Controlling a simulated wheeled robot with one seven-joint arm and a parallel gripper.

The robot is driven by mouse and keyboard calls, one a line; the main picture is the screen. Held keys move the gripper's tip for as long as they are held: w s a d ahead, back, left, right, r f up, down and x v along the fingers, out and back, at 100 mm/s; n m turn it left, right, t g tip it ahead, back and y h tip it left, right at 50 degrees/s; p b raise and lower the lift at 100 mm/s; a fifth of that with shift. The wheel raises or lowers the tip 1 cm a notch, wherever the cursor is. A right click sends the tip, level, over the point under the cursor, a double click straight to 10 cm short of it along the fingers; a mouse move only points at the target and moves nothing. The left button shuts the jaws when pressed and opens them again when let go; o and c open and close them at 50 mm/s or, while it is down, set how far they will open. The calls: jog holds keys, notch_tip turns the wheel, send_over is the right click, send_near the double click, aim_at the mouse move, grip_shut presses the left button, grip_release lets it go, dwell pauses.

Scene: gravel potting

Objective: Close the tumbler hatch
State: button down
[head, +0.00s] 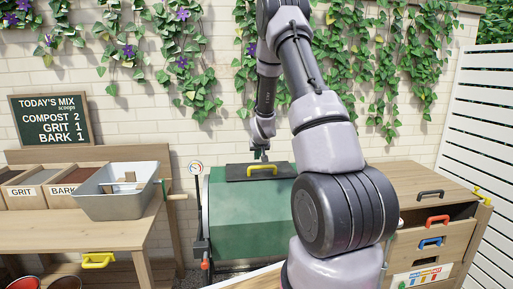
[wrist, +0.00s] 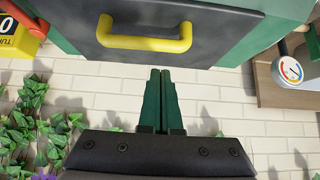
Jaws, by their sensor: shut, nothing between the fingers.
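The green tumbler (head: 245,222) stands against the wall in the middle of the head view. Its dark hatch panel (head: 238,173) with a yellow handle (head: 262,168) shows at the top of the drum. The wrist view shows the hatch panel (wrist: 225,35) and yellow handle (wrist: 147,42) close up, near the top of the picture. I cannot tell whether a gap is left under the panel. My gripper (wrist: 160,72) is shut and empty, its green fingers pointing toward the panel's edge. In the head view my gripper (head: 263,157) is just above and behind the handle.
A potting bench with a grey tub (head: 122,190) and labelled bins is at the left. A round gauge (head: 196,167) stands at the tumbler's left. A wooden drawer cabinet (head: 440,235) with coloured handles is at the right. The ivy-covered brick wall (head: 225,140) is close behind.

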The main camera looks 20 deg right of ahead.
jog(key=t, duration=0.1)
send_over(257, 177)
jog(key=s, duration=0.2)
jog(key=f, duration=0.5)
jog(key=shift+a, duration=0.2)
jog(key=shift+s+f, duration=0.1)
jog(key=shift+f, duration=0.25)
jog(key=shift+s+a+f, duration=0.1)
jog(key=shift+s+f, duration=0.1)
jog(key=shift+f, duration=0.95)
jog(key=shift+f, duration=0.1)
